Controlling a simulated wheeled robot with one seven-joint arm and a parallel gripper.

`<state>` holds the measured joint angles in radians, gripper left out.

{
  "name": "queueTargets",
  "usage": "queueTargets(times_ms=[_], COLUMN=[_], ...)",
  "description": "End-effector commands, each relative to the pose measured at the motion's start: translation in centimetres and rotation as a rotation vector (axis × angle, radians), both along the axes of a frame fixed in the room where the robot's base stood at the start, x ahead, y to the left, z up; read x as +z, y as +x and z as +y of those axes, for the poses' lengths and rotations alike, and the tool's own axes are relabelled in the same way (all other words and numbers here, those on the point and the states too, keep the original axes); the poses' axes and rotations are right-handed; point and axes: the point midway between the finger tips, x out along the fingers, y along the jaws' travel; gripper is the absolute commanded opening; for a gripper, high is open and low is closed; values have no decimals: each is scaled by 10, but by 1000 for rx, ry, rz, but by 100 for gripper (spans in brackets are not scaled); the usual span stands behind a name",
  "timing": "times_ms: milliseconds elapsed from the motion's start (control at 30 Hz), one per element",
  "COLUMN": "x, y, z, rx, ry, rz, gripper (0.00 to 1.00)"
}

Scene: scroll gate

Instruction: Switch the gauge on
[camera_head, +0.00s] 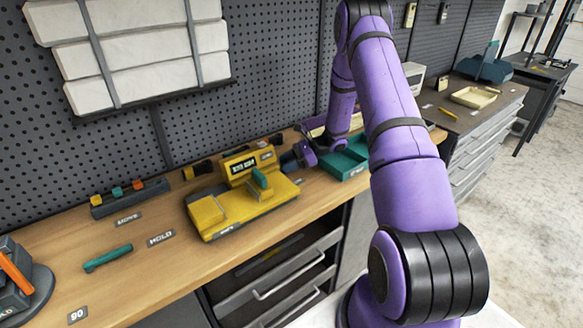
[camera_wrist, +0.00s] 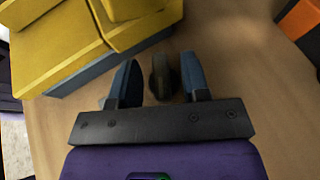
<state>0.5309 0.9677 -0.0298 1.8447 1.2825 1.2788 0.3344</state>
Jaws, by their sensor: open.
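The gauge appears to be the yellow device (camera_head: 230,209) on the bench, with a raised yellow block bearing a dark display (camera_head: 243,167) and a teal part (camera_head: 260,180) in front of the display. My gripper (camera_head: 290,160) is just right of its raised block. In the wrist view my gripper (camera_wrist: 159,64) is open, its two blue fingers apart. A dark rounded knob-like part (camera_wrist: 161,78) stands between them, beside the yellow body (camera_wrist: 60,45). I cannot tell whether the fingers touch it. The display's reading is too small to make out.
A teal tray (camera_head: 345,166) lies right of my gripper. A rack with coloured pieces (camera_head: 130,198), a teal handle-like bar (camera_head: 107,258) and a dark device with an orange lever (camera_head: 14,268) are to the left. The pegboard wall (camera_head: 270,60) rises behind.

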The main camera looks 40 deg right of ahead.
Motion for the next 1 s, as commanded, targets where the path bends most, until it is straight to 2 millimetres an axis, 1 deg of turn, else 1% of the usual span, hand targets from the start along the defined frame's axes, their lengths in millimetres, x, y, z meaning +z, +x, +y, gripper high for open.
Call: queueTargets(times_ms=[133, 233, 267, 300, 700, 900, 1000], x=[16, 34, 37, 35, 43, 46, 47], y=[1, 1, -3, -14, -96, -131, -142], z=[-1, -1, 0, 3, 27, 37, 40], rx=[-2, 0, -1, -1, -1, -2, 0], ry=[-1, -3, 0, 1, 2, 1, 0], rz=[-3, -4, 0, 2, 2, 1, 1], gripper=[43, 43, 43, 43, 43, 43, 43])
